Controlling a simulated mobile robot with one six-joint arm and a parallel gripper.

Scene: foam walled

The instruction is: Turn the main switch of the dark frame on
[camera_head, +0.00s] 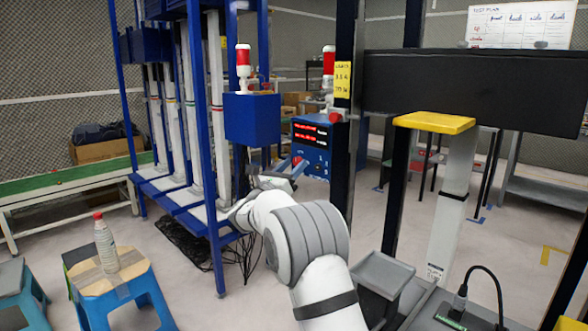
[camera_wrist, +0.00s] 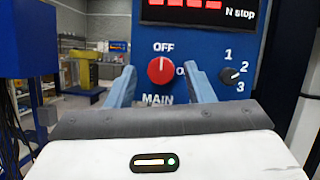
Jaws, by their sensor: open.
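The main switch (camera_wrist: 161,70) is a round red knob on a blue control panel (camera_wrist: 205,40). Its white mark points up at the word OFF, with MAIN printed below. In the head view the blue panel (camera_head: 318,133) with red displays is mounted at the dark frame (camera_head: 346,60). My gripper (camera_wrist: 159,72) is open and empty. Its two blue-grey fingers appear left and right of the knob in the wrist view, apart from it; the remaining depth is unclear. The right finger hides part of the ON label. In the head view my gripper (camera_head: 284,172) is just below and left of the panel.
A small black selector (camera_wrist: 233,75) marked 1, 2, 3 sits right of the main switch. A blue frame (camera_head: 205,110) with a blue box (camera_head: 252,119) stands left of the panel. A stool (camera_head: 108,275) with a bottle (camera_head: 105,243) is at lower left.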

